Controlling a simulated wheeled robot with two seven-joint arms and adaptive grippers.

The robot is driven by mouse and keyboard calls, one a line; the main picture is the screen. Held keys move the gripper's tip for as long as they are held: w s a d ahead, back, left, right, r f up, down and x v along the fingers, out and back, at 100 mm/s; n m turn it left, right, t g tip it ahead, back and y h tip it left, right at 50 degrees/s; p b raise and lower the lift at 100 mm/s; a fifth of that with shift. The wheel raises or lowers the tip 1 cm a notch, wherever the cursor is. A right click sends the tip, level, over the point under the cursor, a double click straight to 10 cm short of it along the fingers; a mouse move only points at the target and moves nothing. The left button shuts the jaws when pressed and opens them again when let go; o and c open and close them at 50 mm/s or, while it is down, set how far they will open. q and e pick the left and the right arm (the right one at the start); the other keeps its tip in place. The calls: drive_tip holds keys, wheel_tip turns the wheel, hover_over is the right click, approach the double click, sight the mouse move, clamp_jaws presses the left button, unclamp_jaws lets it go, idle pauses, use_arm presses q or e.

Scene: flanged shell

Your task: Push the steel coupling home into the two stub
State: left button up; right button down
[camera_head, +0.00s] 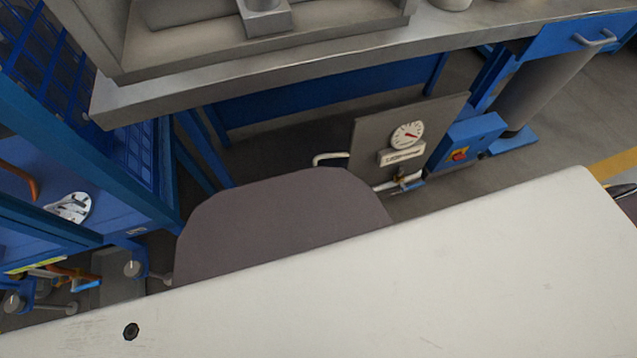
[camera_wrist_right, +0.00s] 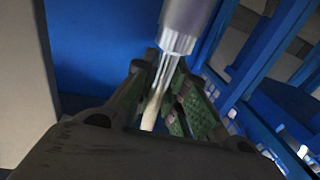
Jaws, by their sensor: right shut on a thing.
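In the right wrist view my right gripper (camera_wrist_right: 166,80) is shut on the steel coupling (camera_wrist_right: 188,22). The coupling is a shiny grey cylinder with a narrower, bright lower part between the green-padded fingers. Its upper end runs out of the top of the picture, so what lies there is hidden. A pale rod-like part shows below it between the fingers. I cannot make out the two stubs in either view. Neither gripper shows in the head view, and my left gripper is not in view.
A white tabletop (camera_head: 400,285) fills the lower head view, with a small black knob-like piece (camera_head: 131,331) on it. A grey-brown chair back (camera_head: 285,220) stands behind its edge. A steel bench (camera_head: 330,60) and blue rack (camera_head: 90,180) are beyond.

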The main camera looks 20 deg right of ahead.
drive_tip(key=shift+f, duration=0.15)
drive_tip(key=shift+f, duration=0.15)
drive_tip(key=c, duration=1.4)
unclamp_jaws()
drive_tip(key=shift+r, duration=4.95)
